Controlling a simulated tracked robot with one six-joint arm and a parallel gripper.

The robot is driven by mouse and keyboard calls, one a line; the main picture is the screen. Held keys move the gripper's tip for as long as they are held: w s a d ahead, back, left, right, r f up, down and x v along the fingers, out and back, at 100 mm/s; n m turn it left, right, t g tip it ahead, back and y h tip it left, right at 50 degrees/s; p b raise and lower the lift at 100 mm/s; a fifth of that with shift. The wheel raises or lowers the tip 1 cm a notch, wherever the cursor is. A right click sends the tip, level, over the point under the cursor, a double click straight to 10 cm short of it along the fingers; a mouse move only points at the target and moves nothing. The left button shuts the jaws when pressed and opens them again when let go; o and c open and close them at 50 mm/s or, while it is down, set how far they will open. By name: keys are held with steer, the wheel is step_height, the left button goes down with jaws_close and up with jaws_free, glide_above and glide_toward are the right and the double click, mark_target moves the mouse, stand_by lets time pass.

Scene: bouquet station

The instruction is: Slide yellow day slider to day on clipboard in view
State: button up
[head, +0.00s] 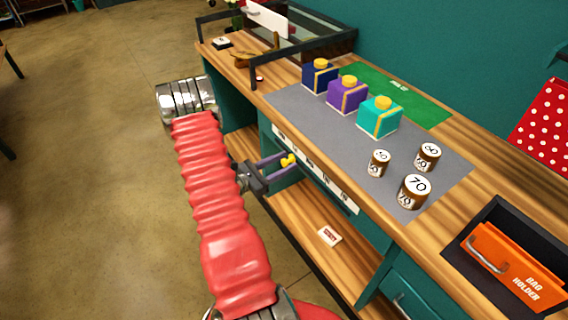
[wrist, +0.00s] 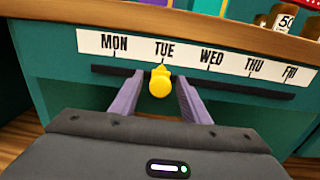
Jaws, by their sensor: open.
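The yellow day slider (wrist: 160,82) sits in a dark horizontal slot (wrist: 220,84) on the teal desk front, below the TUE mark of the white day strip (wrist: 205,57). The strip reads MON, TUE, WED, THU, FRI. My gripper (wrist: 159,84) is open, with one purple finger on each side of the slider; whether either finger touches it I cannot tell. In the head view, the slider (head: 288,160) shows between the fingers of my gripper (head: 286,162) at the desk's front. No clipboard with a legible day is in either view.
On the grey mat (head: 300,113) stand navy (head: 320,77), purple (head: 347,96) and turquoise (head: 379,118) boxes with yellow tops, and jars marked 50 (head: 379,163), 60 (head: 427,157) and 70 (head: 413,191). An orange bag holder (head: 515,267) is at right. A wooden shelf (head: 300,225) lies below.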

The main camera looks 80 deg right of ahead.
steer(key=shift+s+d, duration=0.1)
steer(key=shift+d, duration=0.05)
steer(key=shift+c, duration=0.7)
jaws_close()
